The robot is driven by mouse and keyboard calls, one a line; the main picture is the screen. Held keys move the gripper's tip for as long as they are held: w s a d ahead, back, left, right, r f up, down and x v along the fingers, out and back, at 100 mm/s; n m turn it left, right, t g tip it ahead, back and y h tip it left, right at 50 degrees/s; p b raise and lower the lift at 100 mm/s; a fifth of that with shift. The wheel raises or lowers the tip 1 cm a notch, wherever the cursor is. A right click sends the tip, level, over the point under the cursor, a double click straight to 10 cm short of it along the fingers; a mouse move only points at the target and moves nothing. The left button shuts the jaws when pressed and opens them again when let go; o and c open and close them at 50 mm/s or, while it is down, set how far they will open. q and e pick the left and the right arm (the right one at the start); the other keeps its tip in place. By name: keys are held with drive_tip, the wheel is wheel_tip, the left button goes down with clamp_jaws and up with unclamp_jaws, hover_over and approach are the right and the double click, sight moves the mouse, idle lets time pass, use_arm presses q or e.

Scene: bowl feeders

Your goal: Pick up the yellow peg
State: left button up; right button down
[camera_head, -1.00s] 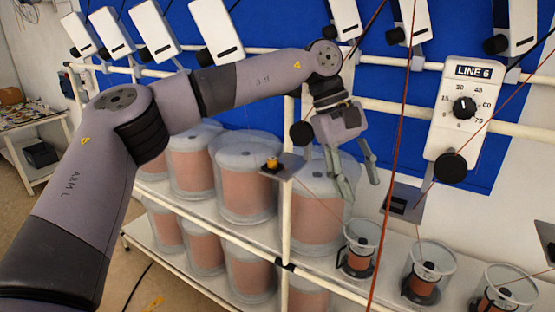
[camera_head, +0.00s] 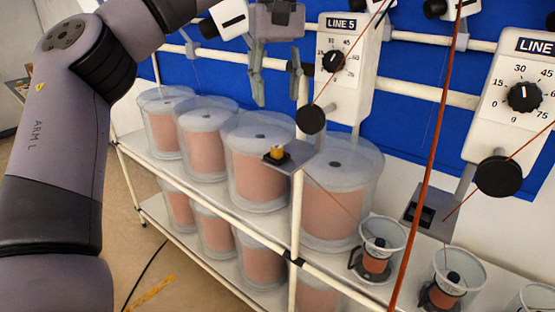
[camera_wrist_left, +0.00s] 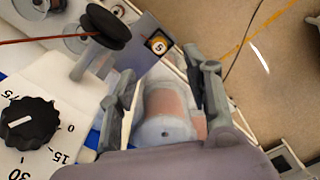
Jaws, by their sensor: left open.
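My left gripper (camera_head: 277,98) is open and empty, fingers pointing down. In the head view it appears just above the peg, with a gap between. In the wrist view the peg lies beyond the fingertips (camera_wrist_left: 168,72), between their lines. My right gripper is in neither view.
The LINE 5 dial box (camera_head: 347,85) and its black disc (camera_head: 311,120) are close to the gripper's right. Clear tubs with copper-coloured contents (camera_head: 258,170) fill the shelves below. An orange line (camera_head: 427,180) runs down at the right.

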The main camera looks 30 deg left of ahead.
use_arm(q)
hover_over(277, 146)
drive_tip(key=s, duration=0.1)
drive_tip(key=f, duration=0.3)
drive_tip(key=f+b, duration=0.1)
drive_tip(key=shift+s+d+f, duration=0.1)
drive_tip(key=shift+d+f, duration=0.1)
drive_tip(key=shift+d, duration=0.05)
drive_tip(key=shift+w+f, duration=0.25)
drive_tip(key=shift+f, duration=0.3)
drive_tip(key=shift+w+f, duration=0.25)
drive_tip(key=shift+f, duration=0.7)
drive_tip(key=f, duration=0.4)
drive_tip(key=shift+a, duration=0.25)
drive_tip(key=shift+w+f, duration=0.1)
drive_tip(key=shift+f, duration=0.2)
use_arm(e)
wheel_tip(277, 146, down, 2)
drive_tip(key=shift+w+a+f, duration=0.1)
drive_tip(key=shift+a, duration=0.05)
use_arm(q)
drive_tip(key=shift+r, duration=0.1)
